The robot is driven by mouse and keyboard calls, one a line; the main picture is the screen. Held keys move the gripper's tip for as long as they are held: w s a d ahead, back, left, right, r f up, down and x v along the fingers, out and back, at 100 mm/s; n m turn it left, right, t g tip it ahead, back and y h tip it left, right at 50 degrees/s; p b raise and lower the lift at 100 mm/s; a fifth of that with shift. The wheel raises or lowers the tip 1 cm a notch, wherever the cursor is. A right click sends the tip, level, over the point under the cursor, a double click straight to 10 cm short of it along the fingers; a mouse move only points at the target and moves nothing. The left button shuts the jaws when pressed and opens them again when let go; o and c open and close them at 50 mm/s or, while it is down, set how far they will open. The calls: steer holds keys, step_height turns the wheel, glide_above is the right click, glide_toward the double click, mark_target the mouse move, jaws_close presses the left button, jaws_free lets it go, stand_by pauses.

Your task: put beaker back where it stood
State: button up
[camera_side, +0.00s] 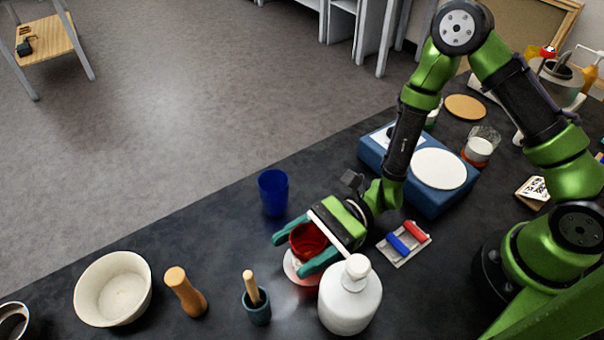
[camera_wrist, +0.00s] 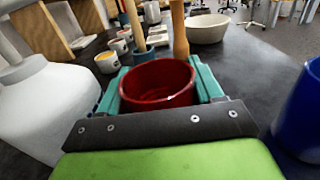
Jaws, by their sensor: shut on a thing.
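A dark red beaker (camera_side: 308,240) is between the teal fingers of my gripper (camera_side: 291,255). It also shows in the wrist view (camera_wrist: 157,84), upright with its open rim up and a finger on each side. My gripper is shut on it. A pale round dish or disc (camera_side: 291,268) shows under the beaker in the side view, partly hidden by my fingers. I cannot tell whether the beaker touches it. A blue cup (camera_side: 273,192) stands apart behind the gripper; it shows at the right edge of the wrist view (camera_wrist: 300,112).
A white bottle (camera_side: 350,297) stands close beside the gripper. A mortar with pestle (camera_side: 257,306), a wooden pestle-like piece (camera_side: 186,292) and a cream bowl (camera_side: 113,289) stand to the left. A blue scale (camera_side: 425,185) is behind. Dark bench lies bare left of the blue cup.

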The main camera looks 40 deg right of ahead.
mark_target(321, 237)
steer(key=shift+a+f, duration=0.1)
steer(key=shift+f, duration=0.15)
steer(key=o, duration=1.2)
steer(key=d, duration=0.3)
steer(key=shift+d, duration=0.15)
steer(key=shift+r, duration=3.45)
